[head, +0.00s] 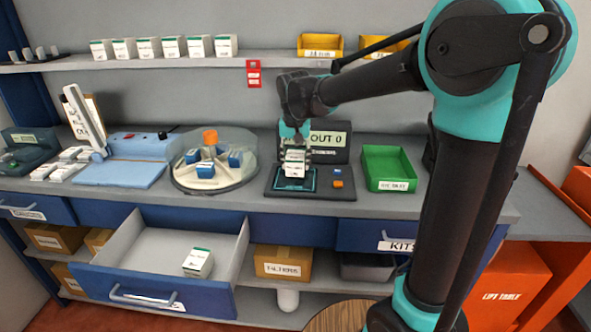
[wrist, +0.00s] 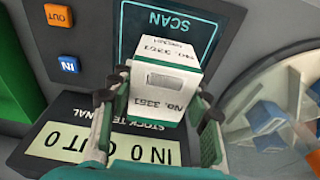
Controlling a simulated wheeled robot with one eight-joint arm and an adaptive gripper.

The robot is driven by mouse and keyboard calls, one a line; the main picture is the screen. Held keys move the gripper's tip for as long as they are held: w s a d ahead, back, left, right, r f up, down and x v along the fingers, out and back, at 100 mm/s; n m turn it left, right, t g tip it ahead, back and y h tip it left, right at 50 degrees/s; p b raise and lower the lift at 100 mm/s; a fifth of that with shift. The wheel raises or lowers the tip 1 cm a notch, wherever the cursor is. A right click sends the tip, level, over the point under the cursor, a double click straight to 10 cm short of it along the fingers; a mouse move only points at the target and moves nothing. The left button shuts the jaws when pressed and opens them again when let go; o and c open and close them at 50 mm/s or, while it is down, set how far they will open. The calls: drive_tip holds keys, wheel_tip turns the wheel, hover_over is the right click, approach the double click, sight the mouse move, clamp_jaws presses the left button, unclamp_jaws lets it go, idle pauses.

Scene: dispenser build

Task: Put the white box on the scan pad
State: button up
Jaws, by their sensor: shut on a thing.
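The white box (head: 295,165) with a green edge is held between the fingers of my gripper (head: 296,150). In the wrist view the white box (wrist: 163,80) shows the label "NO. 3363", and my gripper (wrist: 160,110) has a finger on each side of it. The scan pad (head: 312,181) is a dark square with a teal outline on the stock terminal. In the wrist view the scan pad (wrist: 205,35) lies behind the box, partly hidden by it. The box is over or on the pad; I cannot tell whether it touches.
The terminal's display (head: 328,138) stands behind the pad, with an orange button (head: 337,183) and a blue button (head: 337,172) at right. A green tray (head: 388,166) is right, a round carousel (head: 245,175) left. An open drawer (head: 222,228) below holds another white box (head: 198,262).

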sight(295, 169)
drive_tip(key=shift+f, duration=1.45)
drive_tip(key=shift+f, duration=0.1)
drive_tip(key=o, duration=1.3)
drive_tip(key=r, duration=0.4)
drive_tip(key=s+r, duration=0.1)
drive_tip(key=r, duration=0.7)
drive_tip(key=shift+s+r, duration=0.1)
drive_tip(key=shift+s, duration=0.3)
